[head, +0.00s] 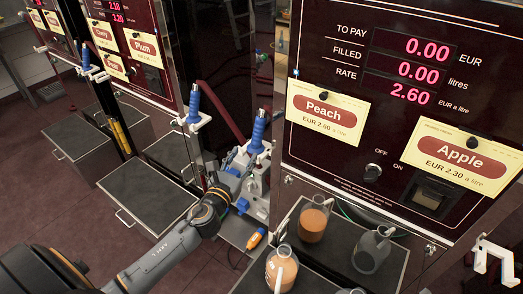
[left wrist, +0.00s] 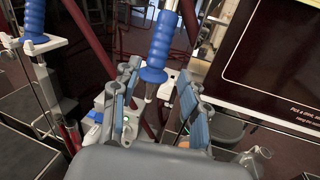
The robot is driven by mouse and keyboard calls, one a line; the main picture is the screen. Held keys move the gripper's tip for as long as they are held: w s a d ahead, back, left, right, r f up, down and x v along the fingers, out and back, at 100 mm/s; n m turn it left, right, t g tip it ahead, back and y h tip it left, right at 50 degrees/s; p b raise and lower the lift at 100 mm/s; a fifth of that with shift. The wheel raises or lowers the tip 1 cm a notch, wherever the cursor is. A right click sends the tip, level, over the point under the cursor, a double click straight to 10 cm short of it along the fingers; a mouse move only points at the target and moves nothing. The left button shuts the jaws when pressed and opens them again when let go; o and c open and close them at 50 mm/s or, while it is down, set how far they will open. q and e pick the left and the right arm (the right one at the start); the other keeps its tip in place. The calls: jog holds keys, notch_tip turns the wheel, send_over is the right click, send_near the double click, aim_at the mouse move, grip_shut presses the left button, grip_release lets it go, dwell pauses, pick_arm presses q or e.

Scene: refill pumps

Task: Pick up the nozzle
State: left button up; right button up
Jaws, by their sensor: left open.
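A nozzle with a ribbed blue handle (head: 258,131) stands upright in a white holder at the left side of the near pump. In the left wrist view the nozzle (left wrist: 161,42) shows just beyond the fingertips, about centred between them, with its flange and thin grey stem below. My left gripper (head: 241,178) is open and empty, close below and beside this nozzle; I cannot tell whether they touch. In the left wrist view its two fingers (left wrist: 160,83) stand apart. A second blue nozzle (head: 193,105) stands further left. My right gripper is not in view.
The near pump panel (head: 335,85) carries Peach and Apple labels. Glass bottles, one orange-filled (head: 313,222) and one clear (head: 371,250), stand on a dark shelf below. An orange-yellow object (head: 256,238) lies near my arm. Another grey-topped stand (head: 150,202) is at left.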

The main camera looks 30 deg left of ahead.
aim_at(256, 137)
pick_arm(q)
jog(key=w, duration=0.6)
jog(key=shift+w+a+f, duration=0.1)
jog(key=shift+w+a, duration=0.1)
jog(key=shift+a, duration=0.2)
jog(key=shift+w+a, duration=0.15)
jog(key=shift+w, duration=1.45)
jog(key=shift+w+a, duration=0.1)
jog(key=shift+w, duration=1.45)
jog(key=shift+c, duration=0.6)
jog(key=c, duration=0.7)
grip_shut()
